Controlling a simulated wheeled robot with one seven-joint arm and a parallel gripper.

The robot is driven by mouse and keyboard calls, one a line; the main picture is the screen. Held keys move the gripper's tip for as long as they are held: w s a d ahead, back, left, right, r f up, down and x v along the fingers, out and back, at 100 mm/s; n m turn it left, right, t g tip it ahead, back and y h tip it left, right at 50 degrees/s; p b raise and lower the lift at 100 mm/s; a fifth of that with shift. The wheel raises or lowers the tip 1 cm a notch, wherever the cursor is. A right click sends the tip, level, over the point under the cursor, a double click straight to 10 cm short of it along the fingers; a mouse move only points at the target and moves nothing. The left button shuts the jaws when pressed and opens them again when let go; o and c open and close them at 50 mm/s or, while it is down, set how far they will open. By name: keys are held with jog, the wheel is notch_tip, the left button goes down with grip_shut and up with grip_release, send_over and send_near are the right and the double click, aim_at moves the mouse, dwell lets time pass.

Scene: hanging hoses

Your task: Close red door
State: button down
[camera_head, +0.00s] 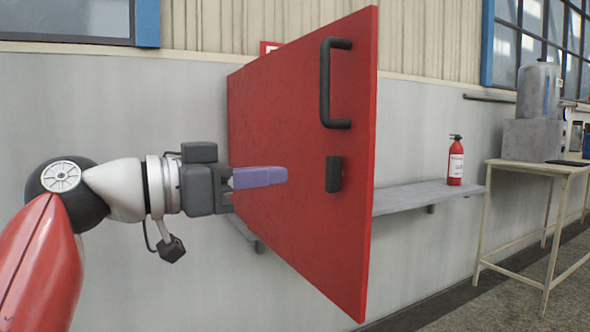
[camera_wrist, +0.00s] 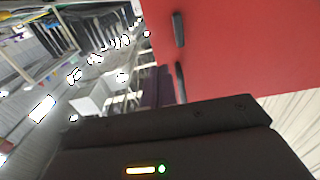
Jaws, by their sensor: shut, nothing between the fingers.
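The red door (camera_head: 290,110) stands open, swung well out from the wall. Its far edge is near the wall and its near edge is toward me. The face I see bears a black bar handle (camera_head: 328,82) near the free edge and a small black block (camera_head: 334,174) below it. My gripper (camera_head: 286,175) is shut and empty, with purple fingers pointing right across this face, left of the black block. I cannot tell whether the fingertips touch the door. In the wrist view the red door (camera_wrist: 240,50) fills the upper right, and the handle (camera_wrist: 179,30) shows along its edge.
A grey wall shelf (camera_head: 425,195) runs behind the door and holds a red fire extinguisher (camera_head: 455,162). A wooden table (camera_head: 545,167) with equipment stands at the far right. Open floor lies at the lower right.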

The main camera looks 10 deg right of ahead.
aim_at(358, 167)
jog(key=x, duration=1.2)
jog(key=shift+w+d, duration=0.15)
